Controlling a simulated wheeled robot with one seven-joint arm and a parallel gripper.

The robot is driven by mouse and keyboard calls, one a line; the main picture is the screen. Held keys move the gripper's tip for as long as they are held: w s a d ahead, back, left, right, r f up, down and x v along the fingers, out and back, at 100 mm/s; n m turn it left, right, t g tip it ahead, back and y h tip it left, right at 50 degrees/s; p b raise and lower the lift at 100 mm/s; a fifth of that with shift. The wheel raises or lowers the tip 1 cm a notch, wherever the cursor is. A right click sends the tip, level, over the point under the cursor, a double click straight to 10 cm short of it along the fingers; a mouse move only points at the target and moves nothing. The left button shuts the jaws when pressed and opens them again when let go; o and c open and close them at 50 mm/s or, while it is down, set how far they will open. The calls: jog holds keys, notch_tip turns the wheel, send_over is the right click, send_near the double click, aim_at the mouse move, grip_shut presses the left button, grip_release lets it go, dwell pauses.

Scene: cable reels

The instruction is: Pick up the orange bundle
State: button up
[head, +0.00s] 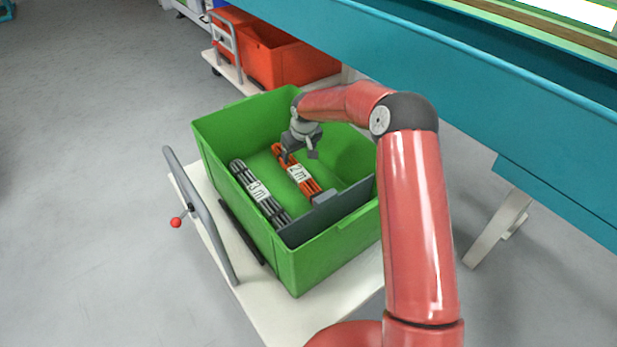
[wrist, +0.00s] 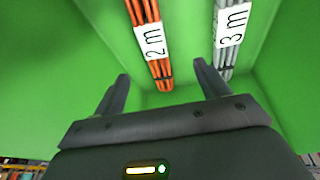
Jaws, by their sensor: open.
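The orange bundle (head: 306,182) lies on the floor of a green crate (head: 315,259) with a white "2 m" label around it. My gripper (head: 299,157) is inside the crate, over the far end of the orange bundle. In the wrist view the orange bundle (wrist: 144,12) runs down toward the space between the two spread fingers of my gripper (wrist: 160,71). The fingers are open and nothing is clamped between them. I cannot tell how much height separates the fingertips from the bundle.
A grey bundle (head: 238,170) labelled "3 m" lies left of the orange one; it also shows in the wrist view (wrist: 224,55). A dark divider (head: 318,222) stands near the crate's front. The crate sits on a pale cart (head: 318,318) with a grey handle (head: 207,222). A teal bench (head: 490,95) is at right.

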aim_at(300, 173)
jog(key=x, duration=0.4)
jog(key=d+b+x, duration=0.1)
jog(key=x, duration=0.9)
jog(key=shift+w+d+b, duration=0.2)
jog(key=shift+b, duration=0.2)
jog(key=shift+c, duration=0.3)
jog(key=c, duration=1.2)
jog(key=shift+r, duration=0.15)
jog(key=shift+c, duration=0.5)
